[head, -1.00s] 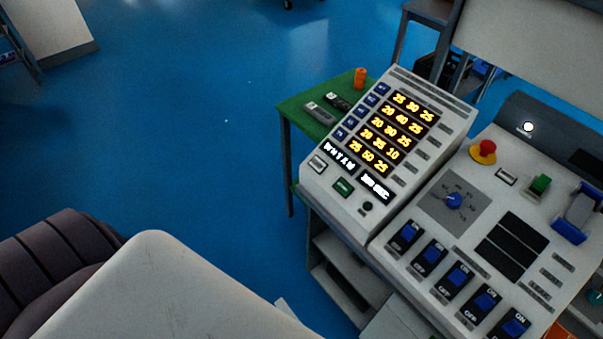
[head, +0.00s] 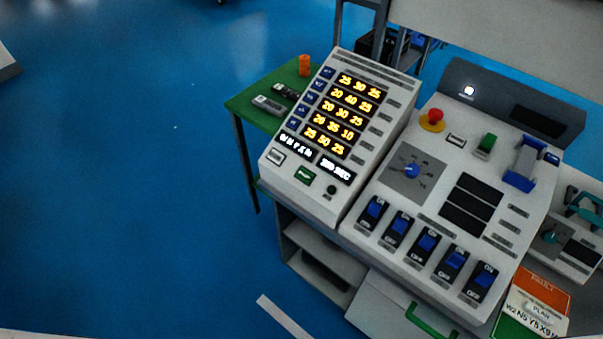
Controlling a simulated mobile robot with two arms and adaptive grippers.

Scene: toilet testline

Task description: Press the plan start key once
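The light grey console with the sloped display panel (head: 282,140) stands right of the middle. Several rows of yellow digits glow on it, with a white lit text line below. Low on this panel are a pale key (head: 275,157), a green key (head: 304,175) and a small dark round button (head: 331,190). Their labels are too small to read, so I cannot tell for certain which is the plan start key. Neither of my grippers is in view, and nothing covers the keys.
The adjoining control panel (head: 393,205) carries a red mushroom button (head: 432,119), a blue knob (head: 411,171) and several blue switches. A green table (head: 250,100) with two remote-like devices and an orange cylinder (head: 305,65) stands behind left. Blue floor at left is clear.

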